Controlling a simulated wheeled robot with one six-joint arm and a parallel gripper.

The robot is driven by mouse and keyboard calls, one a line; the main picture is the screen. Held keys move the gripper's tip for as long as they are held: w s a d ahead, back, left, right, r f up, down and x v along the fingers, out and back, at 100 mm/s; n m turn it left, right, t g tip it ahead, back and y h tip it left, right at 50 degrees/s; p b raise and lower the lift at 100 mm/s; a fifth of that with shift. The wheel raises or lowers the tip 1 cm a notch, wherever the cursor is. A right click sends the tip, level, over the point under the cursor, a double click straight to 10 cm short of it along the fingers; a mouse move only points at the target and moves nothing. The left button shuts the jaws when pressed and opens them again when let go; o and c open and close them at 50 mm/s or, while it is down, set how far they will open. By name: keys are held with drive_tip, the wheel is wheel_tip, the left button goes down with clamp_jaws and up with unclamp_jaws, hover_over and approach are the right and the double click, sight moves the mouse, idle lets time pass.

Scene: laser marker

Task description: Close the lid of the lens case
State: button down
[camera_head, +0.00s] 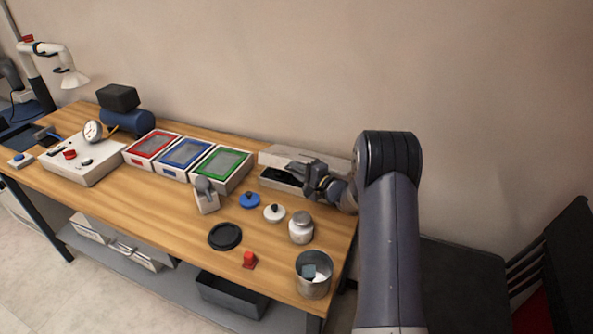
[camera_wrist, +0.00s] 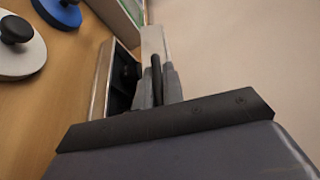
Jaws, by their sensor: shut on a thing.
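The lens case (camera_head: 283,188) is a pale box with a dark interior at the back right of the bench, by the wall. Its pale lid (camera_head: 288,157) stands raised along the back, so the case is open. My gripper (camera_head: 313,178) is at the right part of the case. In the wrist view the gripper (camera_wrist: 158,82) has its fingers close together around a thin dark piece at the lid (camera_wrist: 153,42), beside the case's open interior (camera_wrist: 125,72). The exact grip is partly hidden by the fingers.
Left of the case stand red, blue and green trays (camera_head: 218,165). In front are a blue knobbed disc (camera_head: 250,201), a white one (camera_head: 274,213), a jar (camera_head: 301,230), a metal can (camera_head: 313,276), a black round dish (camera_head: 225,237) and a small red object (camera_head: 249,260).

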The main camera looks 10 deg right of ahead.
drive_tip(key=shift+s+a+f+n+t+b, duration=0.2)
drive_tip(key=shift+f+n+b, duration=0.1)
drive_tip(key=shift+f+b, duration=0.5)
drive_tip(key=shift+s+a+f+n+t+b, duration=0.1)
drive_tip(key=shift+s+f+n+b, duration=0.15)
drive_tip(key=shift+f+b, duration=0.55)
drive_tip(key=shift+s+a+f+b, duration=0.1)
drive_tip(key=shift+s+f+b, duration=0.1)
drive_tip(key=shift+f+b, duration=0.2)
drive_tip(key=c, duration=1.5)
unclamp_jaws()
drive_tip(key=b+v, duration=0.1)
drive_tip(key=v, duration=0.9)
drive_tip(key=shift+s+d, duration=0.3)
